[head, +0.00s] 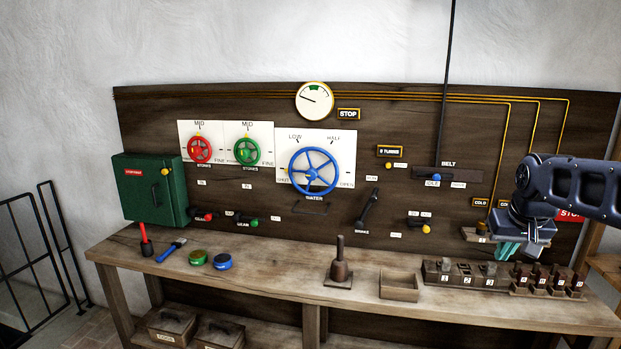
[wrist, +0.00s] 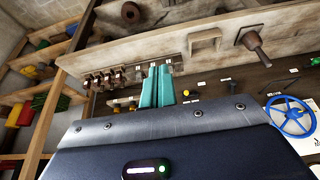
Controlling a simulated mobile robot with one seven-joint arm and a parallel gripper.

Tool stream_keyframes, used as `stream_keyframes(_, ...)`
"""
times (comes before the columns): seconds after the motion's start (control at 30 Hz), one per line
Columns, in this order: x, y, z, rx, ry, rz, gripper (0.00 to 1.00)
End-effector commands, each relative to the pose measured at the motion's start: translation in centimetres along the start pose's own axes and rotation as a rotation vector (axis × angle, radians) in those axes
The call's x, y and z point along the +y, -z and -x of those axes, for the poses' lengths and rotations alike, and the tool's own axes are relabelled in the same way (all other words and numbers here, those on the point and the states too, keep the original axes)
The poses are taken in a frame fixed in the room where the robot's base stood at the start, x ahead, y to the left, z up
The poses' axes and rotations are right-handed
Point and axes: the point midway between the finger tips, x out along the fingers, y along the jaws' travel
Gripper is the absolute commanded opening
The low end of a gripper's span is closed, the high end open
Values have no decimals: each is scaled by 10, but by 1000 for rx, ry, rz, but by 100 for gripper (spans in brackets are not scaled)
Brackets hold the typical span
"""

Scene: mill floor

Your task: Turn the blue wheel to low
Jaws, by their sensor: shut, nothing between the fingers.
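The blue wheel (head: 314,171) is mounted on a white plate (head: 346,141) in the middle of the dark board. The plate reads LOW at upper left, HALF at upper right and OPEN at lower right; a lower-left label is partly covered. A yellow mark shows near the wheel's lower left. The wheel also shows at the right edge of the wrist view (wrist: 293,114). My gripper (head: 508,249) is far to the wheel's right, above the bench's right end, with its teal fingers together (wrist: 157,72) and empty. It is apart from the wheel.
Red (head: 199,150) and green (head: 246,151) wheels sit left of the blue one. A dark lever (head: 367,208) is to its lower right. A vertical rod (head: 445,80) hangs right of the plate.

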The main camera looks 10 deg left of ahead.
Motion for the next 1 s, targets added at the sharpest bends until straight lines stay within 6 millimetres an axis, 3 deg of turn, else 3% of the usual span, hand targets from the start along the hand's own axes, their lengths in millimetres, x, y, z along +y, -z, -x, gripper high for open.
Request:
stream_keyframes(0.03, 0, 0, 0, 0, 0, 0, 6)
stream_keyframes(0.17, 1, 5, -1, -8, -13, 32, 31)
stream_keyframes(0.33, 8, 31, -6, -46, -89, 203, 65)
stream_keyframes(0.67, 9, 117, -24, -136, -310, 705, 65)
stream_keyframes(0.87, -10, 177, -38, -176, -450, 1014, 65)
stream_keyframes(1.0, -33, 220, -51, -198, -553, 1232, 65)
